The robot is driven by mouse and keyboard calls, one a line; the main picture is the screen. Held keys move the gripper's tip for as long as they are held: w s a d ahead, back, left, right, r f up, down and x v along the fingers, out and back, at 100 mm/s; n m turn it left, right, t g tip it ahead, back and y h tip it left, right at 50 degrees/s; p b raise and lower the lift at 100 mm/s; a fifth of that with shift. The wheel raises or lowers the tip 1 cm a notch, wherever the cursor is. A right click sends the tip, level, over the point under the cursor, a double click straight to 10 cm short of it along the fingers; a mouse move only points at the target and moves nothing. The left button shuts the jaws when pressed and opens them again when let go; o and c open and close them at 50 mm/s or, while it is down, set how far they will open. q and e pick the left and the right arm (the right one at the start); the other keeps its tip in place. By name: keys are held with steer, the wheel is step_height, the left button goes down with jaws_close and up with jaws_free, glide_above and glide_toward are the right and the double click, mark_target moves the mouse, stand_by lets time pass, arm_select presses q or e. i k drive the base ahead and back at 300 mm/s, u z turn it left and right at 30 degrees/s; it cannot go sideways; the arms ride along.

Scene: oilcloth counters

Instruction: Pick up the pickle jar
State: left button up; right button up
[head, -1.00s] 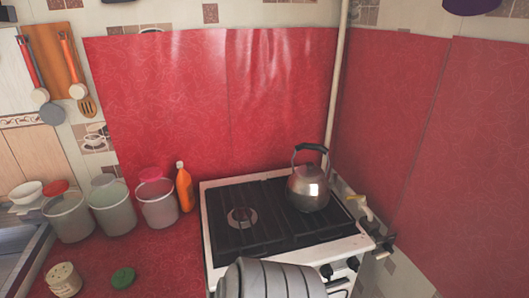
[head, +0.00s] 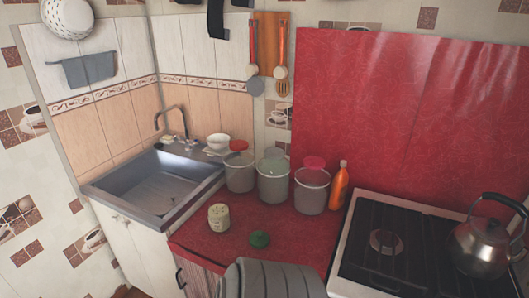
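No jar here is clearly marked as the pickle jar. A small cream jar-like container (head: 218,217) with dark markings stands on the red counter (head: 200,238), near its left front part. A round green lid-like item (head: 259,239) lies flat to its right; I cannot tell whether it belongs to a jar. Neither of my grippers shows in the head view.
Several lidded buckets (head: 275,180) stand along the back of the counter, with an orange bottle (head: 338,186) beside them. A sink (head: 155,184) is at left. The stove (head: 400,245) with a metal kettle (head: 482,243) is at right.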

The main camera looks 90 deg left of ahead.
mark_target(218, 210)
steer(key=u, duration=2.5)
